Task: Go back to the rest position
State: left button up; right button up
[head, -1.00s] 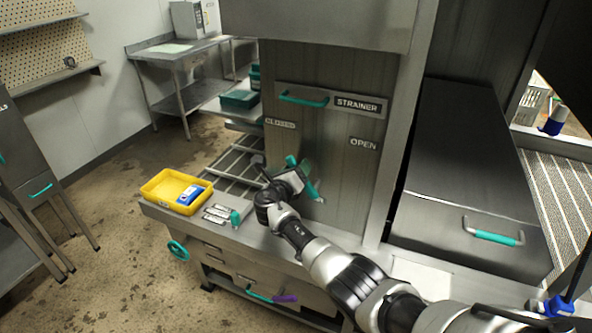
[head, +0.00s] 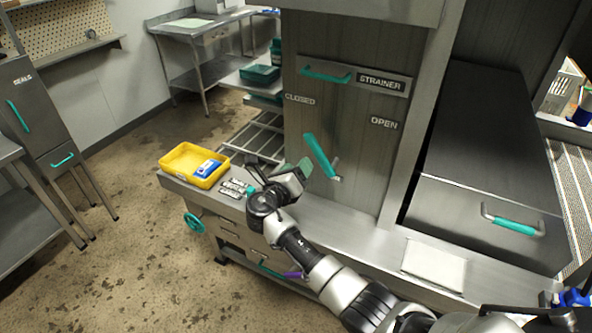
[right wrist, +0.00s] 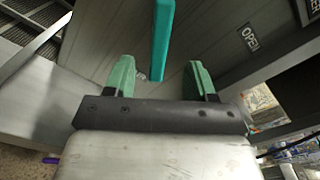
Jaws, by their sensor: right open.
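My right gripper (head: 281,168) is open and empty, in front of the grey strainer panel and above the steel counter. In the right wrist view its two green fingers (right wrist: 157,80) stand apart. A teal lever (head: 320,156) on the panel is just beyond the gripper, between the CLOSED and OPEN labels. In the right wrist view the lever (right wrist: 161,38) shows past the fingertips, apart from them. My left gripper is not in view.
A yellow tray (head: 166,168) with a blue item (head: 208,168) sits at the counter's left end. A steel lid with a teal handle (head: 514,226) is at right. A white pad (head: 434,264) lies on the counter. The floor at left is clear.

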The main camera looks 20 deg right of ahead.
dwell(0.4)
jog(key=s+f+m+g+y, duration=0.35)
jog(key=s+f+m, duration=0.25)
jog(key=s+m, duration=0.3)
jog(key=s+f+m+g+y, duration=0.2)
jog(key=s+f+m+y, duration=0.2)
jog(key=s+f+m, duration=0.55)
jog(key=s+a+r+m+g+y, duration=0.1)
jog(key=s+a+r+m+y, duration=0.15)
jog(key=s+m, duration=0.6)
jog(key=s+a+r+m+g+y, duration=0.1)
jog(key=s+r+m+g+y, duration=0.2)
jog(key=s, duration=1)
notch_tip(320, 180, down, 29)
jog(key=s+m+y+b, duration=0.1)
jog(key=b, duration=0.1)
jog(key=s+d+f+g+b, duration=0.1)
jog(key=s+d+f, duration=0.1)
jog(key=s+f, duration=1.3)
jog(key=shift+s+d+f, duration=0.35)
jog(key=shift+f, duration=0.2)
